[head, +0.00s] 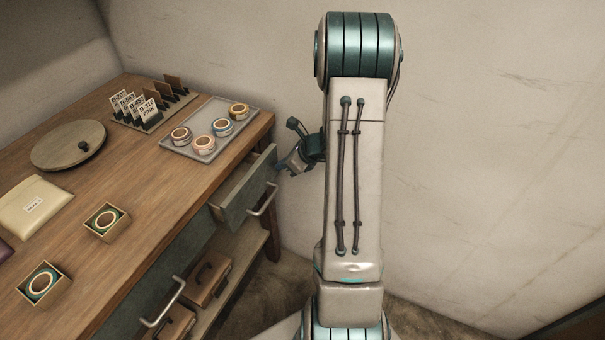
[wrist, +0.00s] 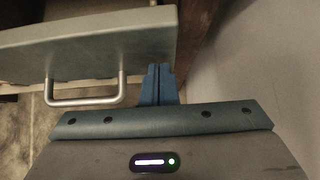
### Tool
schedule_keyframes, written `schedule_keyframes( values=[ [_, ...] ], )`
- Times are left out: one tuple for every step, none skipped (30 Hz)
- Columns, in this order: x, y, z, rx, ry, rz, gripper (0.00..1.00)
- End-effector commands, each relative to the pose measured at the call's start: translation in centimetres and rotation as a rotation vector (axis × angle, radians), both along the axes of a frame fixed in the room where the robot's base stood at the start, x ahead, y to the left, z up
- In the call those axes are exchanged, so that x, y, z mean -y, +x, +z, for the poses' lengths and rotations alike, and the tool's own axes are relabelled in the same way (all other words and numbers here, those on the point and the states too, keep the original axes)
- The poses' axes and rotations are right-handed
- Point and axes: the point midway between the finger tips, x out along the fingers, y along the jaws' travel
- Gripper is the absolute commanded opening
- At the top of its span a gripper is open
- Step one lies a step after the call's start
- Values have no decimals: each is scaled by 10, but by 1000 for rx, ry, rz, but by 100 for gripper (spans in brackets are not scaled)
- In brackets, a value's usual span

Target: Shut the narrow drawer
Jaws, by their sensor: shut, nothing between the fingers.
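The narrow drawer (head: 248,188) under the bench's right end stands pulled out, with part of its inside showing. Its front is grey-green with a metal bar handle (head: 263,201). In the wrist view the drawer front (wrist: 100,42) and its handle (wrist: 85,101) fill the upper left. My gripper (head: 281,165) is by the far right end of the drawer front. Its blue fingers are shut and empty in the wrist view (wrist: 157,70), right of the handle, with the tips at the drawer front's lower edge. I cannot tell whether they touch it.
A second drawer handle (head: 166,302) is nearer, at lower left. The bench (head: 140,215) holds a grey tray (head: 178,147) of tape rolls, a card rack, a round board (head: 60,146) and two small boxes. Brown cases (head: 208,279) sit on the lower shelf. A wall is close on the right.

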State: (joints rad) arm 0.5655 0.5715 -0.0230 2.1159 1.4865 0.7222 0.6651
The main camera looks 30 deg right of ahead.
Motion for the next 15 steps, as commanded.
schedule_keyframes(
  values=[
    [-7, 10, -1, 2, -1, 5, 0],
    [-10, 14, -1, 2, -1, 5, 0],
    [-14, 20, 0, 2, 1, 5, 0],
    [-17, 24, 0, 2, -1, 6, 0],
    [-19, 28, 0, 2, -1, 6, 0],
    [-22, 32, 0, 1, 0, 5, 0],
    [-24, 34, 0, 1, 0, 5, 0],
    [-25, 37, 0, 1, 0, 5, 0],
    [-27, 40, 0, 1, 0, 5, 0],
    [-29, 42, 0, 0, -1, 5, 0],
    [-29, 43, 0, 0, 0, 4, 0],
    [-30, 45, 0, 0, 0, 3, 0],
    [-31, 46, 0, 0, 0, 3, 0],
    [-32, 47, 0, 0, 0, 3, 0],
    [-32, 48, 0, 0, 0, 3, 0]
  ],
)
